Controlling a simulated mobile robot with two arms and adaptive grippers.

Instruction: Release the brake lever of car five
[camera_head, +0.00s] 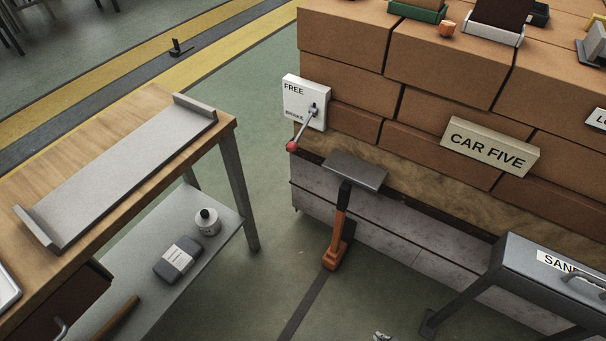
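The brake lever (302,128) is a thin grey rod with a red knob (292,146). It is mounted on a white plate (295,97) at the left end of the brick stack. The plate reads FREE at its top and what looks like BRAKE lower down. The lever slants down and left from its pivot, with the knob at the low end near the BRAKE word. A sign reading CAR FIVE (490,146) is on the front of the same stack. I cannot make out either gripper in the head view.
A wooden bench (115,110) with a grey tray stands left. Its lower shelf (222,232) holds a bottle and a dark box. A grey SAND bin (515,257) is lower right.

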